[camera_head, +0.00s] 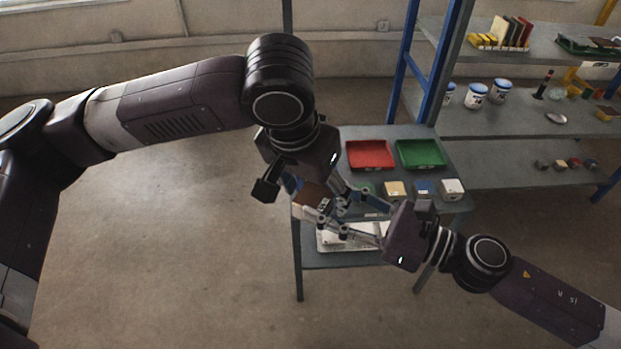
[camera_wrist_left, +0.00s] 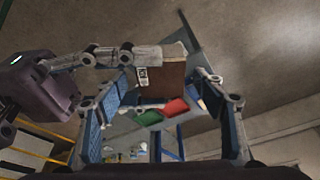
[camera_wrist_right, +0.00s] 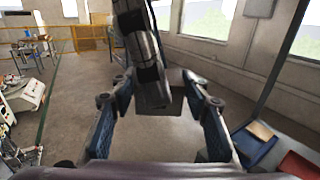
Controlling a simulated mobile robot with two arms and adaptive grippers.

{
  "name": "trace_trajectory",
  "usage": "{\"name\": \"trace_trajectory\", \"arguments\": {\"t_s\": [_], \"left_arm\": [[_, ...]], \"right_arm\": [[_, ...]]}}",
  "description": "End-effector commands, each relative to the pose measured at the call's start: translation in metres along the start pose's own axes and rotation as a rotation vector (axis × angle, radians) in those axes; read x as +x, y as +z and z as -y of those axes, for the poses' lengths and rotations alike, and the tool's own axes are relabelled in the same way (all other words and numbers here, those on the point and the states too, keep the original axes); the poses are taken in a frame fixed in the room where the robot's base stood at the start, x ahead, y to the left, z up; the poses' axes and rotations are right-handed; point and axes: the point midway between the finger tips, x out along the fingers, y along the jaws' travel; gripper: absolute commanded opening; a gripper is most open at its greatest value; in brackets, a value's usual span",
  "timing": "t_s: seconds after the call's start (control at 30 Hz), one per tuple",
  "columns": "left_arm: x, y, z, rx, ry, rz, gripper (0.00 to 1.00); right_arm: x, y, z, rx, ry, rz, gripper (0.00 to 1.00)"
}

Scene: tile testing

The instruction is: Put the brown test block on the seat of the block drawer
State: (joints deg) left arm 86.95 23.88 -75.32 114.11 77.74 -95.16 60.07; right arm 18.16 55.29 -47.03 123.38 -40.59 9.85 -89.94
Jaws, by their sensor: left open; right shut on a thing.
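The brown test block (camera_head: 312,195) is held in the air in front of the small table. It shows in the left wrist view (camera_wrist_left: 168,75) with a small white label on one side. My right gripper (camera_head: 325,210) is shut on it. My left gripper (camera_head: 332,195) is open and very close to it; in the left wrist view the block lies between and beyond its blue-padded fingers. Whether they touch it I cannot tell. A white tray-like thing (camera_head: 330,241) on the table's lower shelf is partly hidden by my right gripper; whether it is the block drawer I cannot tell.
The table holds a red tray (camera_head: 370,154), a green tray (camera_head: 420,153) and small beige (camera_head: 395,188), blue (camera_head: 424,187) and white (camera_head: 452,187) items. A blue-framed shelf (camera_head: 510,122) with jars stands at right. Open floor lies left.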

Motion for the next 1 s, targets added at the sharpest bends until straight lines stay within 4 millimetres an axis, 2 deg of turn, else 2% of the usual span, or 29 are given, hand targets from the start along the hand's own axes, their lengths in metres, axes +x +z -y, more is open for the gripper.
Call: {"name": "trace_trajectory", "arguments": {"t_s": [0.17, 0.43, 0.97, 1.0], "left_arm": [[0.01, 0.0002, -0.0004, 0.001, 0.001, 0.0, 0.64], [0.0109, 0.0, -0.0004, 0.001, 0.001, 0.0, 0.64], [0.0103, 0.0, -0.002, 0.004, 0.005, -0.001, 0.06], [0.0096, -0.0006, -0.0022, 0.004, 0.005, -0.003, 0.06]], "right_arm": [[0.0002, 0.0014, -0.0001, -0.001, 0.0, 0.002, 0.06], [0.0002, 0.0014, -0.0001, -0.001, 0.0, 0.002, 0.06], [0.0004, 0.0015, -0.0003, -0.001, 0.001, 0.003, 0.06], [0.0004, 0.0016, -0.0003, -0.001, 0.001, 0.003, 0.47]]}}
